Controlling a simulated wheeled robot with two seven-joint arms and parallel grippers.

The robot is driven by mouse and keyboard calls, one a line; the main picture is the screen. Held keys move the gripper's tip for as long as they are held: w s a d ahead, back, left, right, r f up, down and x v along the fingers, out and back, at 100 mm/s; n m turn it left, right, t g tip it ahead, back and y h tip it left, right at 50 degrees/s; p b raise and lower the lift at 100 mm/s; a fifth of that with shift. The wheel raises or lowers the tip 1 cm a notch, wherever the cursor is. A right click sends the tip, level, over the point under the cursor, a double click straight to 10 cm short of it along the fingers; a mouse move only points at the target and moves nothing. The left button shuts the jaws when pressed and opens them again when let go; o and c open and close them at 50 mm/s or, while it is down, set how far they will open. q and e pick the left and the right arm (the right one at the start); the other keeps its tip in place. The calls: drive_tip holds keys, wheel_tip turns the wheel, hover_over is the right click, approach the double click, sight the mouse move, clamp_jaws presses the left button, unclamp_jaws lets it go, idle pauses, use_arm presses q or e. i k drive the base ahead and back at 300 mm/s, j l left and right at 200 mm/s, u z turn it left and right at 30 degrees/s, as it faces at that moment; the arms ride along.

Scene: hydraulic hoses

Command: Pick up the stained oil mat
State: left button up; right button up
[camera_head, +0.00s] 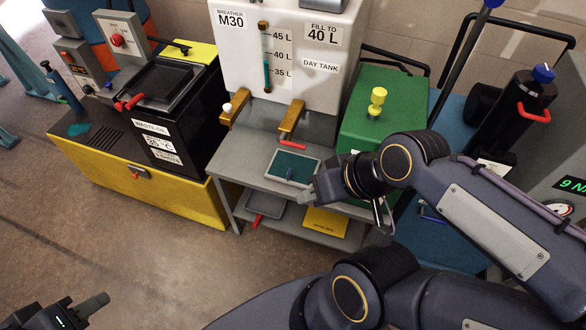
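A flat dark-teal sheet (284,159) with a pale border lies on the grey bench below the day tank. It could be the oil mat, but I cannot make out stains on it. A small blue item lies at its front edge. My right gripper (311,189) is just right of the sheet, at the bench's front. Its fingers are small and partly hidden, so I cannot tell whether they are open or shut. My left gripper (84,314) is at the bottom left, over the floor and far from the bench; it is partly cut off.
The white day tank (285,52) has two brass taps over the bench (240,155). A grey tray (264,209) and a yellow item (326,222) are on the lower shelf. A green box (385,105) stands right; a yellow-black unit (150,190) stands left. Floor in front is clear.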

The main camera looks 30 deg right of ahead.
sight(284, 167)
drive_tip(key=i+l+z, duration=0.1)
drive_tip(key=z, duration=0.25)
drive_tip(key=i+z, duration=0.15)
drive_tip(key=z, duration=0.2)
drive_tip(key=i+z, duration=0.1)
drive_tip(key=z, duration=0.25)
